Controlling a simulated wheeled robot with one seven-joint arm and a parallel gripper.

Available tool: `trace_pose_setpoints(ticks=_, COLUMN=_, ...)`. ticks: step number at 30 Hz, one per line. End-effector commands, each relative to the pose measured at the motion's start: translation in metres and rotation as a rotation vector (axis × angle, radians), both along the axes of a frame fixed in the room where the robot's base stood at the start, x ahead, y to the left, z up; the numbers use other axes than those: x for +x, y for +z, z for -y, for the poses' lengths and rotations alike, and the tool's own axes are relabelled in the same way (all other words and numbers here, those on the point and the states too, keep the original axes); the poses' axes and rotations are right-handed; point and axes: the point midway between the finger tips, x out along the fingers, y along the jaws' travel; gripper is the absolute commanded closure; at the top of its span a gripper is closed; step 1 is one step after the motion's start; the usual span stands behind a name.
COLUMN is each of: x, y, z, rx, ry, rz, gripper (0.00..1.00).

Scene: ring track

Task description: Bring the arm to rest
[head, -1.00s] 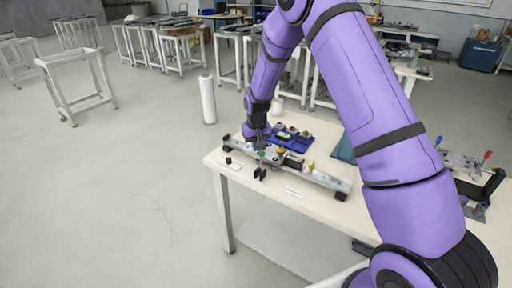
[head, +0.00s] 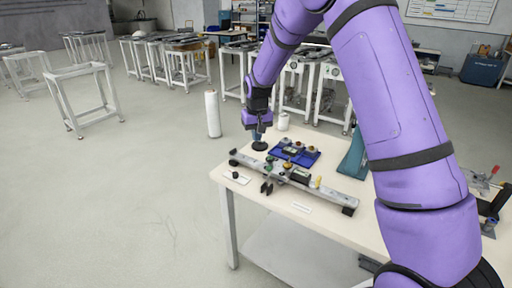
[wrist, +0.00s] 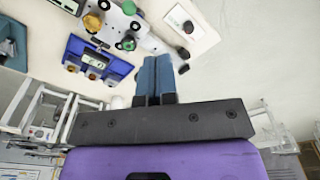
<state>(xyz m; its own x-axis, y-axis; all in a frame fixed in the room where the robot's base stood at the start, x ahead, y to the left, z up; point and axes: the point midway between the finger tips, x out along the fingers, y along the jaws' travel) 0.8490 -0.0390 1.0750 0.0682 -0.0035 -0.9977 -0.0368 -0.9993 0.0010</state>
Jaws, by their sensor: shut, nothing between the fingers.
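My purple arm reaches across the right side of the head view. My gripper (head: 259,141) points down at the far left part of the workbench (head: 330,222), raised clear of the rail. In the wrist view its blue fingers (wrist: 153,78) are together with nothing between them. The grey rail (head: 300,181) lies on the bench in front of the gripper, with several small parts mounted along it. A blue tray (head: 294,153) with small parts sits behind the rail; it also shows in the wrist view (wrist: 92,62).
A white roll (head: 213,114) stands upright left of the bench. A small white roll (head: 283,122) is near the gripper. A teal object (head: 354,156) stands behind the rail's right part. White frame tables (head: 84,96) stand behind.

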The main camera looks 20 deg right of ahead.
Motion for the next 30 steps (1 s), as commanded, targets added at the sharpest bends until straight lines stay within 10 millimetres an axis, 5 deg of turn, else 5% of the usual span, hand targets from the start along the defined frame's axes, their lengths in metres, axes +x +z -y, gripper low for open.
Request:
trace_pose_setpoints(ticks=22, x=-0.002, y=0.018, z=0.001, rx=0.001, ry=0.000, rz=0.002, gripper=1.00)
trace_pose_setpoints(ticks=26, x=-0.013, y=0.039, z=0.003, rx=0.004, ry=0.000, rz=0.019, gripper=1.00)
trace_pose_setpoints(ticks=30, x=-0.038, y=0.081, z=0.006, rx=0.010, ry=0.002, rz=0.052, gripper=1.00)
